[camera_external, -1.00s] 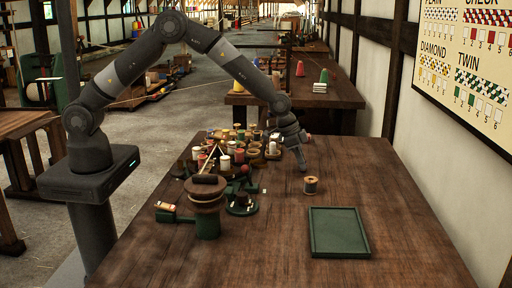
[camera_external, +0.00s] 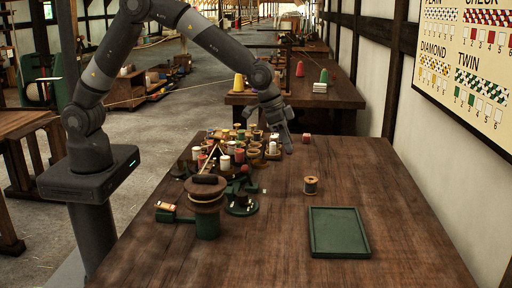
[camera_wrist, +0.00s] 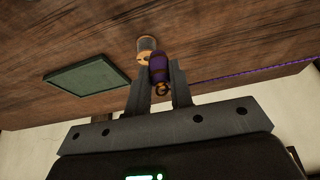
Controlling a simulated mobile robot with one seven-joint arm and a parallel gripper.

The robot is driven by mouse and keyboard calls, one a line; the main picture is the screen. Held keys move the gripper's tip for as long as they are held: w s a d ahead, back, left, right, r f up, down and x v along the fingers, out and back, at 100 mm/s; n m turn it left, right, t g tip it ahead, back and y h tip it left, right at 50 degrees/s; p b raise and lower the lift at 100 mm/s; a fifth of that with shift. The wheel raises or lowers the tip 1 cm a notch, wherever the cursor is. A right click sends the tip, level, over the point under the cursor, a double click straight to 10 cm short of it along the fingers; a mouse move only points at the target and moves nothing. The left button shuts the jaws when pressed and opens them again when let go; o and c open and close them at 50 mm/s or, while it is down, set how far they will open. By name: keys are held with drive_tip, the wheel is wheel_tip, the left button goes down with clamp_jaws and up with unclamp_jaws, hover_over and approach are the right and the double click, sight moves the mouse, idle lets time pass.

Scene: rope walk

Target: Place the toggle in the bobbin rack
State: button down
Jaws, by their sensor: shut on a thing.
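In the wrist view my gripper (camera_wrist: 160,82) is shut on a small dark purple toggle (camera_wrist: 158,66) with a brass-coloured ring at its near end. In the external view my gripper (camera_external: 287,146) hangs over the far part of the table, just right of the bobbin rack (camera_external: 254,159). The toggle cannot be made out there. The rack is crowded with several spools in white, red, yellow and brown. Its free places are too small to tell.
A tan thread spool (camera_external: 311,185) stands alone right of the rack. A red spool (camera_external: 306,138) stands near the far edge. A green tray (camera_external: 340,250) lies at front right. A winder (camera_external: 206,210) stands at front left. The right side of the table is mostly clear.

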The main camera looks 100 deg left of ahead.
drive_tip(key=s+a+m+h, duration=0.1)
drive_tip(key=s+a+m, duration=0.15)
drive_tip(key=s, duration=0.85)
wheel_tip(320, 180, up, 12)
drive_tip(key=s+d+m+g+h, duration=0.1)
drive_tip(key=s+d+m, duration=0.15)
drive_tip(key=d, duration=1.05)
drive_tip(key=s+d+m+h, duration=0.1)
drive_tip(key=s+d+m, duration=0.15)
drive_tip(key=d, duration=1.05)
drive_tip(key=s+d+m+g, duration=0.1)
drive_tip(key=s+d+m, duration=0.3)
drive_tip(key=s+d, duration=1.65)
wheel_tip(320, 180, down, 12)
drive_tip(key=w, duration=0.2)
drive_tip(key=shift+h, duration=0.4)
drive_tip(key=w+f, duration=0.2)
drive_tip(key=w, duration=0.1)
drive_tip(key=w+a+f, duration=0.1)
drive_tip(key=w+f, duration=0.1)
drive_tip(key=w, duration=0.2)
drive_tip(key=w+a+f, duration=0.1)
drive_tip(key=w+f, duration=0.1)
drive_tip(key=w, duration=0.2)
drive_tip(key=shift+a+f, duration=0.2)
drive_tip(key=shift+f, duration=0.1)
drive_tip(key=shift+w+f, duration=0.1)
drive_tip(key=shift+f, duration=1.9)
drive_tip(key=shift+f, duration=0.1)
